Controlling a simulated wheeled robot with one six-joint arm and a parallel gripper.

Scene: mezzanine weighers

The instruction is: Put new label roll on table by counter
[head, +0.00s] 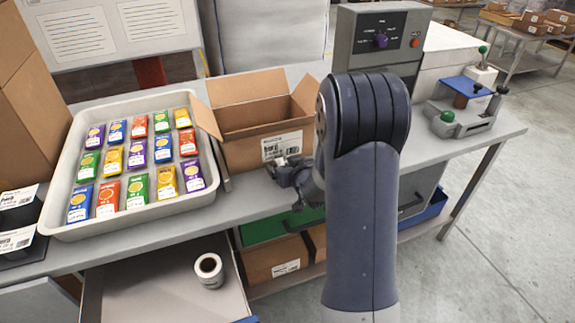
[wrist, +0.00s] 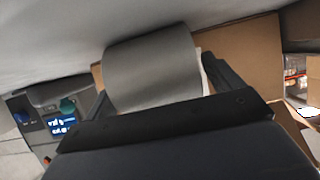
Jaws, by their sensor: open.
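A white label roll (head: 209,270) with a dark core stands on the open drawer (head: 165,291) below the table. My gripper (head: 287,172) is low over the grey table (head: 235,205), just in front of the open carton. In the wrist view, which looks upside down, a shaded grey cylinder (wrist: 152,68), like a roll, sits between the fingers of my open gripper (wrist: 165,88). It appears at the table surface; whether the fingers touch it I cannot tell. My arm and gripper mostly hide that spot in the head view.
An open carton (head: 262,128) stands behind my gripper. A grey tray (head: 135,225) with several colourful packets lies to its left. A blue-topped device (head: 465,88) is at the right.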

